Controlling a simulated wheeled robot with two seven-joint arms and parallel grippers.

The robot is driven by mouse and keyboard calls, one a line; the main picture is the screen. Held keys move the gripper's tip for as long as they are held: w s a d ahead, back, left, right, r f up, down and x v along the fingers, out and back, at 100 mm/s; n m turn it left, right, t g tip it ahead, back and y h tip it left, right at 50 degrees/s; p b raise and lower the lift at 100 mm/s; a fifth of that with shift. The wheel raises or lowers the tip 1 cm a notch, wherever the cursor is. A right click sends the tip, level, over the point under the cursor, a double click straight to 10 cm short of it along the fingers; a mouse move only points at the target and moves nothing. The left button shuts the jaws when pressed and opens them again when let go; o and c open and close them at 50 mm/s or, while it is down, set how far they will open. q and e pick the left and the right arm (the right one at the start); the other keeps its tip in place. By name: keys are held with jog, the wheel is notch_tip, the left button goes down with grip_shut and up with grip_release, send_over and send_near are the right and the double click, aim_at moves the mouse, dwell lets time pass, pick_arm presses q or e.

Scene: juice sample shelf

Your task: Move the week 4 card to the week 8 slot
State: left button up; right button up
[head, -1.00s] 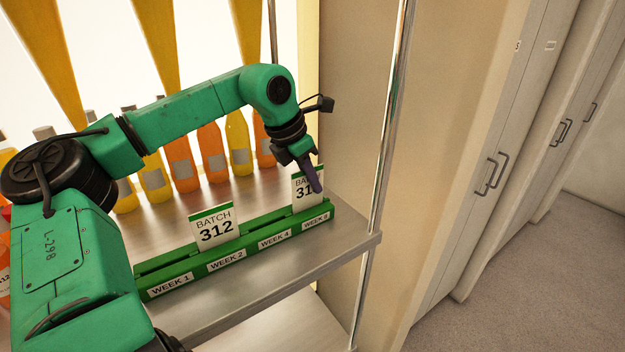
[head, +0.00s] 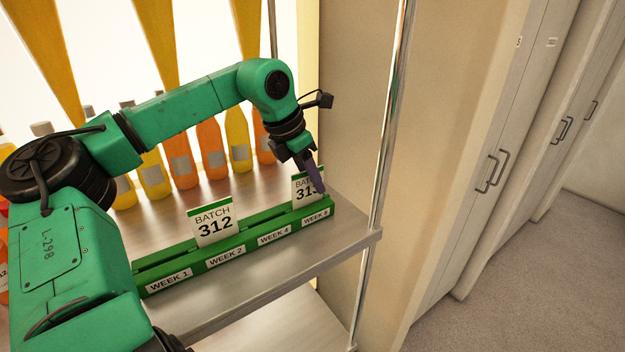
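A white card with a green top edge, reading "313" (head: 303,191), stands in the green rail (head: 190,259) above the WEEK 8 label (head: 315,215). Another card, BATCH 312 (head: 213,228), stands upright above the WEEK 2 label. No card stands above the WEEK 4 label (head: 274,237). My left gripper (head: 318,190) is at the right part of the 313 card, its purple finger covering some of the card's face. Only one finger shows clearly, so I cannot tell whether it grips the card. My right gripper is not in view.
Several juice bottles (head: 183,163) stand in a row behind the rail. The metal shelf (head: 290,270) ends at a chrome post (head: 386,150) close to the right of my gripper. Cabinets (head: 500,130) stand farther right.

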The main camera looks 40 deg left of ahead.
pick_arm(q)
jog(key=b+v, duration=0.2)
jog(key=v, duration=1.2)
